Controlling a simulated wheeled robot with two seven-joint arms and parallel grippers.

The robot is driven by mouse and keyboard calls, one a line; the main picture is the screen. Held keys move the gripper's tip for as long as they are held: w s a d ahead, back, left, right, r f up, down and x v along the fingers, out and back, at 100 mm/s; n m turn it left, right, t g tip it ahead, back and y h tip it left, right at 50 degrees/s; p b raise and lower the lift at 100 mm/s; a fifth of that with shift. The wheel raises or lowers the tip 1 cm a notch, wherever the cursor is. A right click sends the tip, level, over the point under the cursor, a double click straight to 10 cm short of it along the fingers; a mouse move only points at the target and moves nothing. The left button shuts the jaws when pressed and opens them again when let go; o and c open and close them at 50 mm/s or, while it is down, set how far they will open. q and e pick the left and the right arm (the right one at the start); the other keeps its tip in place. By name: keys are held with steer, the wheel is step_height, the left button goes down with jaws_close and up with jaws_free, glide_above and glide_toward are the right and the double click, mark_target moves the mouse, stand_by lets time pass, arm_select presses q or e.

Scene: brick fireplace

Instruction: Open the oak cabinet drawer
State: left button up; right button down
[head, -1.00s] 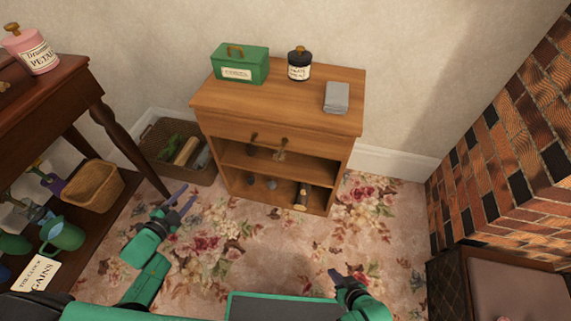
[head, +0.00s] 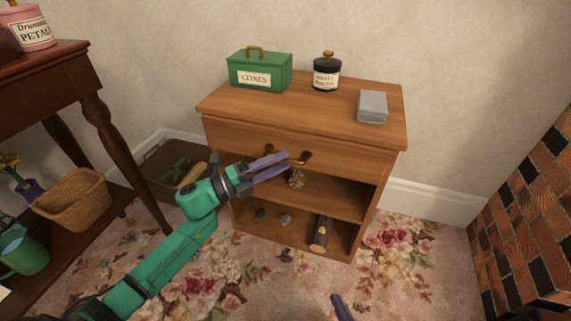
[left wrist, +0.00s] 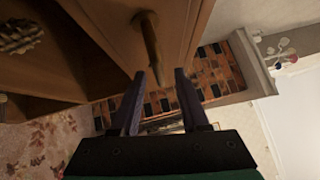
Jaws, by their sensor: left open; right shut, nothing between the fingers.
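The oak cabinet (head: 392,148) stands against the wall, with a wide drawer (head: 345,155) under its top and open shelves below. The drawer looks shut. Its dark brass handle (head: 302,157) is partly covered by my left gripper (head: 288,165) in the head view. My left gripper is open and level with the handle. In the left wrist view the handle (left wrist: 150,42) stands out from the drawer front (left wrist: 112,25), lined up between and just beyond the open fingertips (left wrist: 157,75). Contact is not visible. Only a fingertip of my right gripper (head: 342,307) shows, low in the head view.
On the cabinet top are a green box (head: 260,72), a dark jar (head: 327,72) and a grey block (head: 372,106). A dark wood table (head: 75,75) stands left, a crate (head: 160,165) between. Brick fireplace (head: 530,220) at right. Patterned carpet in front is free.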

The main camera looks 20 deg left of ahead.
arm_select(q)
steer(key=shift+x, duration=1.05)
steer(key=shift+c, duration=0.3)
jaws_close()
stand_by(0.3)
